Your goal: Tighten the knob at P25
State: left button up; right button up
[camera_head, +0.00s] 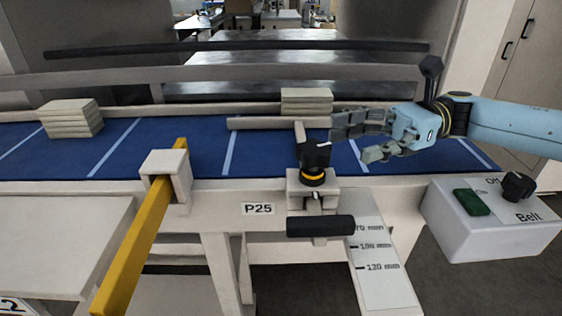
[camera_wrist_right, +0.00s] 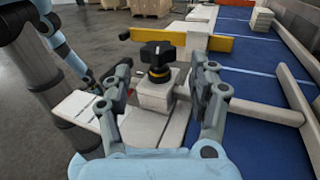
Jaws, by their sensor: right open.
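The black knob (camera_head: 314,156) with a yellow ring under it stands upright on a cream block (camera_head: 325,190). It sits at the front edge of the conveyor, right of the P25 label (camera_head: 258,209). My right gripper (camera_head: 352,138) comes in from the right and is open, its fingers pointing at the knob. In the right wrist view the knob (camera_wrist_right: 158,55) shows ahead, between and beyond the open fingers (camera_wrist_right: 162,84). The gripper appears clear of it. My left gripper does not show in the head view.
A yellow bar (camera_head: 144,240) runs through a cream bracket left of the knob. A black handle (camera_head: 320,226) and millimetre scale (camera_head: 378,262) lie below. The belt control box (camera_head: 490,220) is at right. Cream stacks (camera_head: 72,118) rest on the blue belt (camera_head: 195,150).

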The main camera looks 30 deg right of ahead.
aim_at(299, 152)
jog(key=shift+w+a, duration=0.15)
jog(key=shift+a, duration=0.3)
jog(key=a+p, duration=0.1)
jog(key=a, duration=0.2)
jog(key=w+a+p, duration=0.1)
jog(key=a, duration=0.1)
jog(key=a+p, duration=0.1)
jog(key=a, duration=0.2)
jog(key=shift+w+a+r, duration=0.15)
jog(key=shift+a, duration=0.7)
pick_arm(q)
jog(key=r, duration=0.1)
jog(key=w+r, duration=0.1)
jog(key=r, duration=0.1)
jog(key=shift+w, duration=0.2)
pick_arm(e)
jog(key=shift+w+a, duration=0.1)
grip_shut()
